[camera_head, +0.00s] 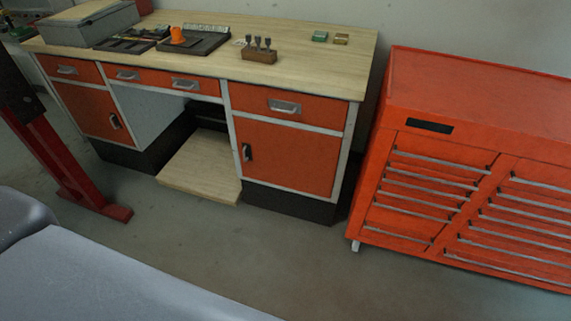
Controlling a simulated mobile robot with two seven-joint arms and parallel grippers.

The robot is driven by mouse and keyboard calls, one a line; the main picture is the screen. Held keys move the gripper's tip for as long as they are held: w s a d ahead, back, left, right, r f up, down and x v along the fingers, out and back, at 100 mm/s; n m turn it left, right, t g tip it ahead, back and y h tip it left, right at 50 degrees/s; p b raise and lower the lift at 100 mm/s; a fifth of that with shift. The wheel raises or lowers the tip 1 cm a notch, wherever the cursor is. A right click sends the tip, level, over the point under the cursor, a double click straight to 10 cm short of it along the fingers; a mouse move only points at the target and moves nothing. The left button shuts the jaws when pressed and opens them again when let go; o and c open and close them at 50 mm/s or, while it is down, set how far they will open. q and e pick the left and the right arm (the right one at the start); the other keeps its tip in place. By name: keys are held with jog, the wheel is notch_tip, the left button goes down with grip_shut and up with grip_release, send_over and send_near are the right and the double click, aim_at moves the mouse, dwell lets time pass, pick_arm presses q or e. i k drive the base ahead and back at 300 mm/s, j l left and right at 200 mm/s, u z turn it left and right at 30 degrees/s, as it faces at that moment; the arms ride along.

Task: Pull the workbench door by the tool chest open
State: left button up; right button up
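The workbench (300,77) stands against the back wall with a light wood top. Its right-hand orange door (298,158), beside the tool chest, is shut and has a dark handle (248,152) near its left edge. The red tool chest (480,85) stands just right of the workbench, with several shallow drawers shut. Another orange door (85,108) is at the workbench's left end, also shut. Neither of my grippers is in view.
A low wooden shelf (200,168) juts out between the workbench's cabinets. A red post with a foot (117,213) stands at the left. A grey rounded surface (110,275) fills the lower left. The floor (270,240) before the right door is clear.

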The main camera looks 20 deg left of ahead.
aim_at(298, 159)
jog(key=i+j, duration=0.35)
jog(key=j, duration=0.15)
jog(key=i+j, duration=0.3)
jog(key=j, duration=0.2)
jog(key=i+j+u, duration=0.1)
jog(key=i+j, duration=0.25)
jog(key=j, duration=0.15)
